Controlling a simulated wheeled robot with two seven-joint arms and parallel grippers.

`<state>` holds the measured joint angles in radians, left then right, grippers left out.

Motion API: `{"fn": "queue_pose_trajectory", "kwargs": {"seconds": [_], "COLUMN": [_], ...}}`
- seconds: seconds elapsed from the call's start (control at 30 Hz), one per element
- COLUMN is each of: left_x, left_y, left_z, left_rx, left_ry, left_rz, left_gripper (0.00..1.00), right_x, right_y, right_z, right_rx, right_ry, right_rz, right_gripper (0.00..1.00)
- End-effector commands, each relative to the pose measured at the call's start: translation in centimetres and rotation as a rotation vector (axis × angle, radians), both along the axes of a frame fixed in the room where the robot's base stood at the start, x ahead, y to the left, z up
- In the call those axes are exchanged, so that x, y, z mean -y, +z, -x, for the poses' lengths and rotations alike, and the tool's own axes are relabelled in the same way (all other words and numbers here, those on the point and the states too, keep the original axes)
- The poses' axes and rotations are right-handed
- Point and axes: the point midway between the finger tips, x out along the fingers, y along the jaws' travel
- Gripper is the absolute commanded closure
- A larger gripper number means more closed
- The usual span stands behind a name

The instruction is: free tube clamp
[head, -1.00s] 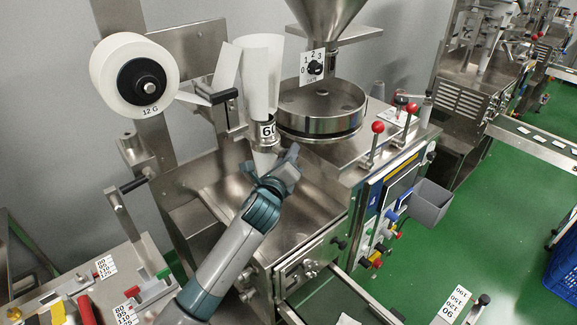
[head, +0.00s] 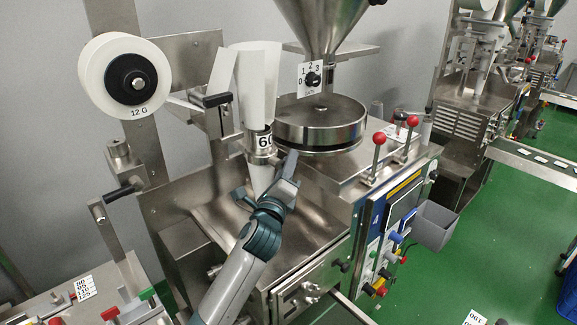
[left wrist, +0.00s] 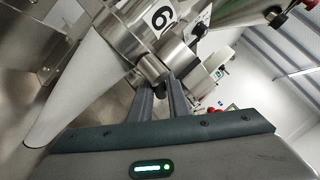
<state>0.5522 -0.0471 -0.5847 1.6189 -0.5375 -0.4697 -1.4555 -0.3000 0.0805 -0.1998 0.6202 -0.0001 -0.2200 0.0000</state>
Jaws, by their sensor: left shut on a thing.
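The forming tube (head: 262,177) hangs below a white paper collar, with a metal clamp ring (head: 261,152) and a black-on-white number label around its upper part. My left gripper (head: 288,166) is just right of the tube, at clamp height. In the left wrist view, the clamp (left wrist: 178,60) and tube (left wrist: 88,85) are close, and the fingers (left wrist: 160,92) reach up to a small part at the clamp's underside. The gripper is shut on that part, which seems to be the clamp's knob; the fingers hide most of it. My right gripper is not in view.
A round metal drum (head: 320,122) under a hopper stands right behind the tube. Red-knobbed levers (head: 379,138) and a control panel (head: 400,205) are to the right. A film roll (head: 125,76) hangs at upper left. A metal tray (head: 295,235) lies below the tube.

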Motion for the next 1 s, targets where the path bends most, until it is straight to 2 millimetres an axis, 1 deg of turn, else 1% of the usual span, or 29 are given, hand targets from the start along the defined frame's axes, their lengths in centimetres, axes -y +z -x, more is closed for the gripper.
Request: {"fn": "queue_pose_trajectory", "kwargs": {"seconds": [0.13,0.17,0.2,0.23,0.67,0.87,1.0], "left_x": [-0.1,-0.1,-0.1,-0.1,-0.1,-0.7,-1.3], "left_y": [0.1,0.1,0.1,0.1,-0.1,-0.5,-0.9], "left_z": [0.0,0.0,0.0,0.0,0.3,1.7,3.5], "left_rx": [0.000,0.000,0.000,0.000,0.000,0.000,0.001], "left_ry": [0.001,0.001,0.001,0.001,0.000,0.002,0.000], "left_rz": [0.000,0.000,0.000,0.000,-0.001,-0.002,-0.002], "left_gripper": [1.00,0.80,0.70,0.66,0.66,0.66,0.66], "right_x": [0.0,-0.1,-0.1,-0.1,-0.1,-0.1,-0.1], "right_y": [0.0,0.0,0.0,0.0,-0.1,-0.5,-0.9], "right_z": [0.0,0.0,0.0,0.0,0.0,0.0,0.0], "right_rx": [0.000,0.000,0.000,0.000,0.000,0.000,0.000], "right_ry": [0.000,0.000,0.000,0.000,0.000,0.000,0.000], "right_rz": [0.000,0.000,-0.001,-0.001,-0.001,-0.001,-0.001], "right_gripper": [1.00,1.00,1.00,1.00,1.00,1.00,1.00]}}
